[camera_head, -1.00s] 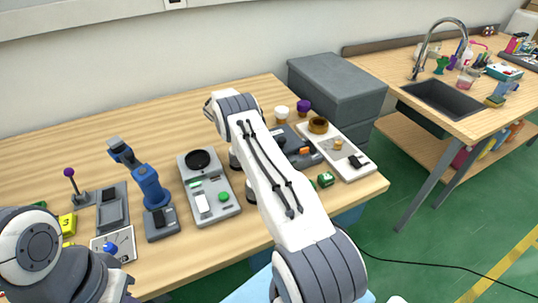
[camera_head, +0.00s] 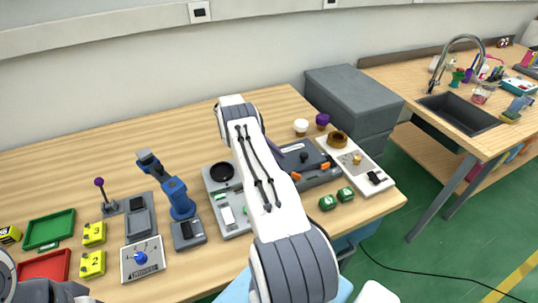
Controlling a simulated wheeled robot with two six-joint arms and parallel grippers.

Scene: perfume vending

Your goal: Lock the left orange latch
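A dark grey device (camera_head: 318,178) with a black knob on top lies on the wooden table, partly behind my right arm. Two small orange latches sit along its front edge: the left orange latch (camera_head: 297,176), close to the arm's right side, and the right orange latch (camera_head: 325,165). At this size I cannot tell whether either is locked. My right arm rises from the bottom centre and bends over the table; its fingers are hidden behind the arm. Only a piece of my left arm shows at the bottom left corner, and its gripper is out of view.
Two green dice-like cubes (camera_head: 328,202) lie in front of the device. A white panel (camera_head: 349,161) with a brown ring is at its right, and a grey panel (camera_head: 218,194) at its left. A blue lever unit (camera_head: 179,197) stands farther left. Grey boxes (camera_head: 353,98) stand behind.

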